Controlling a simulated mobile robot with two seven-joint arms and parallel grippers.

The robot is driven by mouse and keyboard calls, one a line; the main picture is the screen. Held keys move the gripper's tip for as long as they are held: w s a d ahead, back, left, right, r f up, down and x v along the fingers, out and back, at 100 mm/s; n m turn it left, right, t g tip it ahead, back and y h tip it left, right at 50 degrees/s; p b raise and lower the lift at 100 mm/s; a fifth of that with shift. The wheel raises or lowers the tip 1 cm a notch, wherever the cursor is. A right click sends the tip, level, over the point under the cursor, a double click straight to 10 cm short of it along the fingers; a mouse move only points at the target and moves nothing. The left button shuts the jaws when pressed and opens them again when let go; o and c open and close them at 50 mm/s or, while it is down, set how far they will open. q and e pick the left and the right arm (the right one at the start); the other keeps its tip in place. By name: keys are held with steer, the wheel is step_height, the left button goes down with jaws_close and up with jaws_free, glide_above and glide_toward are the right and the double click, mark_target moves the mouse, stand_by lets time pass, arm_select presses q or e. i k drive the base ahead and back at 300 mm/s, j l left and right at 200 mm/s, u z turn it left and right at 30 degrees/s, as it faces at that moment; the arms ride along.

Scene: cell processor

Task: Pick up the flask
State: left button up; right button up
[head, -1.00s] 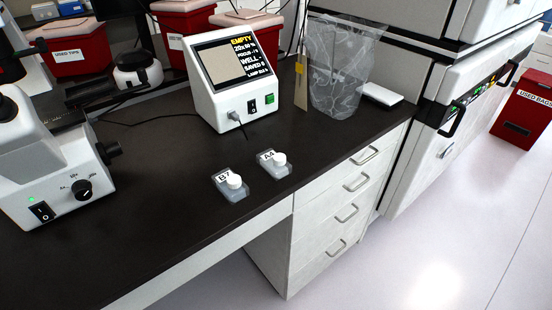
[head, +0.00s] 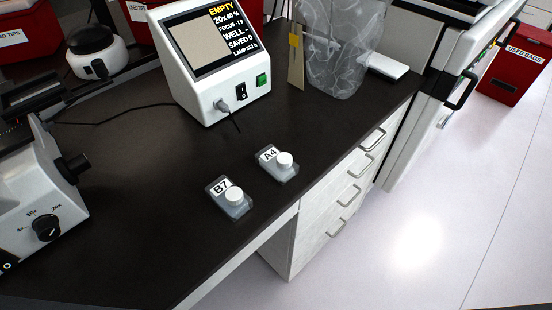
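Two small clear flasks with white caps lie on the black bench top in the head view. The flask labelled B7 (head: 222,190) is nearer, and the flask labelled A4 (head: 268,155) is just behind it to the right. They are apart from each other and close to the bench's front edge. Neither of my grippers shows in the head view.
A white device with a screen (head: 215,65) stands behind the flasks. A microscope (head: 45,195) is at the left. A clear bag (head: 342,60) and a white box (head: 388,66) stand at the back right. The bench (head: 150,200) around the flasks is clear.

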mark_target(281, 166)
steer(key=i+l+u, duration=0.2)
steer(key=l+u, duration=0.15)
steer(key=l, duration=0.55)
steer(key=l+u, duration=0.35)
steer(key=l, duration=0.55)
steer(key=l+u, duration=0.35)
steer(key=l, duration=0.6)
